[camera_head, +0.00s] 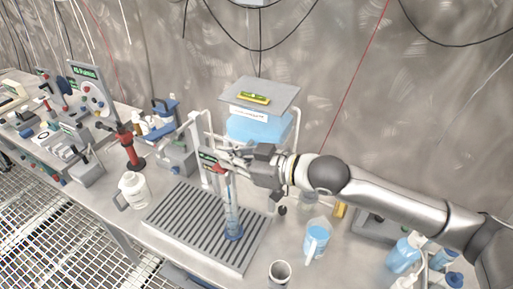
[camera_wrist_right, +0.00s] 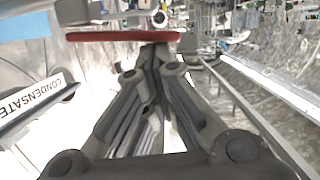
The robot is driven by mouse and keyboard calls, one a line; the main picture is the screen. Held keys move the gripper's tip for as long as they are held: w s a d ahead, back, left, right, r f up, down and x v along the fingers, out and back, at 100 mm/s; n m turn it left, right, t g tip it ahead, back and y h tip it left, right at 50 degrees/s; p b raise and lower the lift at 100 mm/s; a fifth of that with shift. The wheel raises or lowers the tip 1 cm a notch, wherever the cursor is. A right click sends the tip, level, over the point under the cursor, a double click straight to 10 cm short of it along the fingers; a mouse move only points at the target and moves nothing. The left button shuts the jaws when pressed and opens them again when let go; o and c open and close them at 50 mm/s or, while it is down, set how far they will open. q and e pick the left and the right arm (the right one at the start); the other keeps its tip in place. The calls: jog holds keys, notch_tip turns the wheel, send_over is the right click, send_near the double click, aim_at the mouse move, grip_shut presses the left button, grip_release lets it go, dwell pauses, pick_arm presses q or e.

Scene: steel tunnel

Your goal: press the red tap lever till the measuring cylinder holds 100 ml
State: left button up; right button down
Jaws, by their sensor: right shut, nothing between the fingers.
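The measuring cylinder (camera_head: 232,215) stands upright on the slotted drip tray (camera_head: 177,234). It looks bluish, but its level and marks are too small to read. The red tap lever (camera_head: 219,169) is above the cylinder and partly hidden by my right gripper (camera_head: 228,158). In the right wrist view the lever (camera_wrist_right: 105,36) is a red bar across the fingertips of my right gripper (camera_wrist_right: 155,52). The fingers are shut with nothing between them. They are at the lever, but I cannot tell whether they touch it. My left gripper is not in view.
A blue tank (camera_head: 256,128) with a labelled front stands behind the tap.

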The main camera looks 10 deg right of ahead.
pick_arm(q)
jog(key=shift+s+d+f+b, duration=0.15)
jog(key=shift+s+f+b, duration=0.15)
jog(key=shift+b, duration=0.5)
pick_arm(e)
jog(key=s+d+r, duration=0.5)
jog(key=s+d, duration=0.1)
jog(key=d, duration=0.1)
jog(key=shift+d+r, duration=0.2)
jog(key=shift+d, duration=0.15)
dwell(1.3)
